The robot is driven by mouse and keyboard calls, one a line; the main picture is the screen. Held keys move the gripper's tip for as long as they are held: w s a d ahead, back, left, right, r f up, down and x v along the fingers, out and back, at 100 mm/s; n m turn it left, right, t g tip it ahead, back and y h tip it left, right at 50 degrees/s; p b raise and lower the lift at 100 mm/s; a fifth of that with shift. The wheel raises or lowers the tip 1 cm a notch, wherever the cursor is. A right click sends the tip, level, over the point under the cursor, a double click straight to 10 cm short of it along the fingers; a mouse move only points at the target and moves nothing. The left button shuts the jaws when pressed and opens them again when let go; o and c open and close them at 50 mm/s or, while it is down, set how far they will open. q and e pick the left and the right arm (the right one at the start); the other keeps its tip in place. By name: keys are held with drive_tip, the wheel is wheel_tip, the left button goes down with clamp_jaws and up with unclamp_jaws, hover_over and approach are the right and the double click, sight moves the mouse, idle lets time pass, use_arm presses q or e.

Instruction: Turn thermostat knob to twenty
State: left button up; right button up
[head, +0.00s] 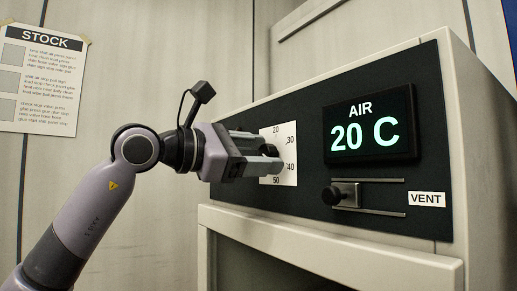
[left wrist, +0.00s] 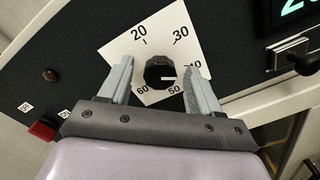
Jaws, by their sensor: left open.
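The thermostat knob (left wrist: 160,71) is dark and faceted, on a white dial card (left wrist: 163,28) marked 20 to 60. In the left wrist view its white pointer line points right, roughly toward the 40 to 50 side of the scale. My left gripper (left wrist: 160,88) is open, with one finger on each side of the knob and visible gaps between. In the head view the left gripper (head: 268,158) is in front of the dial card (head: 291,152) and hides much of it; the knob is hard to make out there. My right gripper is not in view.
A display (head: 370,120) reads AIR 20 C. Below it a vent slider (head: 345,195) sticks out beside a VENT label (head: 427,199). A STOCK sheet (head: 40,85) hangs on the wall.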

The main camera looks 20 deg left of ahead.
use_arm(q)
drive_tip(key=shift+w, duration=0.1)
drive_tip(key=shift+c, duration=0.3)
drive_tip(key=c, duration=1)
